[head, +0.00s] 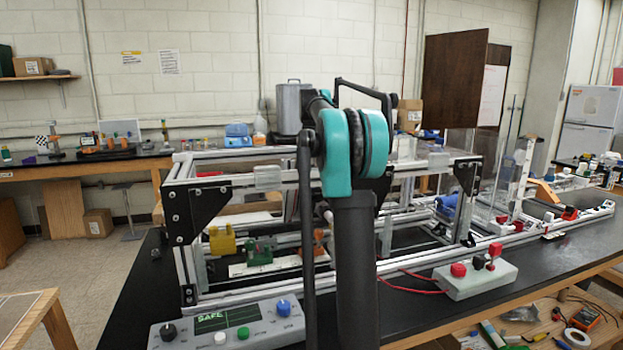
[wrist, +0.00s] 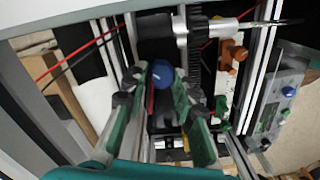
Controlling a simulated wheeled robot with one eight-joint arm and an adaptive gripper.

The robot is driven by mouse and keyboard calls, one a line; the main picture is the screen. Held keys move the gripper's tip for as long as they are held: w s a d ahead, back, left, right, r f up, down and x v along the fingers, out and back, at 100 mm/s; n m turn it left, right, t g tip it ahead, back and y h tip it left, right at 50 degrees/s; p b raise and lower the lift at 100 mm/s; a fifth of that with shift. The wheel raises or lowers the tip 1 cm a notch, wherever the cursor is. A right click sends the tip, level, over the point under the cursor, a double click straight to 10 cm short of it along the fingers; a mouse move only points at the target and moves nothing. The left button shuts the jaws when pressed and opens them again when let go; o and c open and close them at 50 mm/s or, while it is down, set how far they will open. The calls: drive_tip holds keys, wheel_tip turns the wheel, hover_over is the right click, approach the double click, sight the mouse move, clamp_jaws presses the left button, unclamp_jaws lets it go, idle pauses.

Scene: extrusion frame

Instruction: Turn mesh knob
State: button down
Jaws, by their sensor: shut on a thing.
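In the wrist view, a round blue knob (wrist: 161,74) sits between the green-padded fingers of my gripper (wrist: 163,82), beside a dark toothed gear (wrist: 196,50). I take it to be the mesh knob, though no label shows. My gripper is shut on it, with the fingers on either side of the knob. In the head view my own arm covers the gripper and this knob.
The aluminium extrusion frame (head: 235,181) surrounds the work area, with rails close to my gripper. A control box (head: 205,331) showing SAFE stands in front. A box with red knobs (head: 475,280) and red wires lies at right.

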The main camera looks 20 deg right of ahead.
drive_tip(key=shift+m, duration=0.3)
drive_tip(key=m, duration=1.2)
drive_tip(key=shift+m, duration=0.3)
drive_tip(key=m, duration=1.3)
drive_tip(key=shift+d+m, duration=0.1)
drive_tip(key=shift+m, duration=0.3)
drive_tip(key=c, duration=1.2)
unclamp_jaws()
drive_tip(key=shift+r, duration=0.1)
